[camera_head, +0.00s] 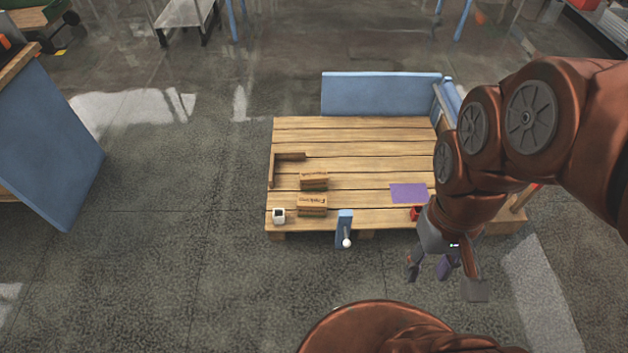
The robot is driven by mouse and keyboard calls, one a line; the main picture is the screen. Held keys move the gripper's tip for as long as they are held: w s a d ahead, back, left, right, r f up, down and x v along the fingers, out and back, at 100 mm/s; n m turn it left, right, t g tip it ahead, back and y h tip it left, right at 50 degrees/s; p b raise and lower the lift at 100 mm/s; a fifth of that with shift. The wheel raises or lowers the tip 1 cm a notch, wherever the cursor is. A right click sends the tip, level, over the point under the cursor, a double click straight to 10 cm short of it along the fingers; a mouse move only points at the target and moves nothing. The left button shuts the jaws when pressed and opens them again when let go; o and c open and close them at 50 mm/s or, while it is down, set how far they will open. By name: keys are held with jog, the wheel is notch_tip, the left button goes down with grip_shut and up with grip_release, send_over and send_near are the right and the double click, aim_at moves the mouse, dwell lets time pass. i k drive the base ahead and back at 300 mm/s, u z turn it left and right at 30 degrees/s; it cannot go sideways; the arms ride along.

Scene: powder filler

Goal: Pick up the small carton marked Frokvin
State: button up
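Two small brown cartons sit one behind the other on the left half of the wooden table (350,150). The front carton (312,205) has dark lettering that looks like Frokvin, though it is small. The rear carton (314,181) also has print, too small to read surely. My gripper (430,268) hangs to the right of the cartons, in front of the table's front edge. Its two fingers are spread apart with nothing between them. It is well clear of both cartons.
A white cup-like item (278,216) stands left of the front carton. A wooden corner bracket (274,168) lies behind. A blue post with a white ball (346,242) is at the front edge. A purple mat (408,193) and red item (415,213) lie right. The table's middle is clear.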

aim_at(307, 205)
jog(key=k, duration=0.65)
jog(key=u, duration=0.65)
jog(key=i, duration=1.7)
jog(key=u, duration=0.1)
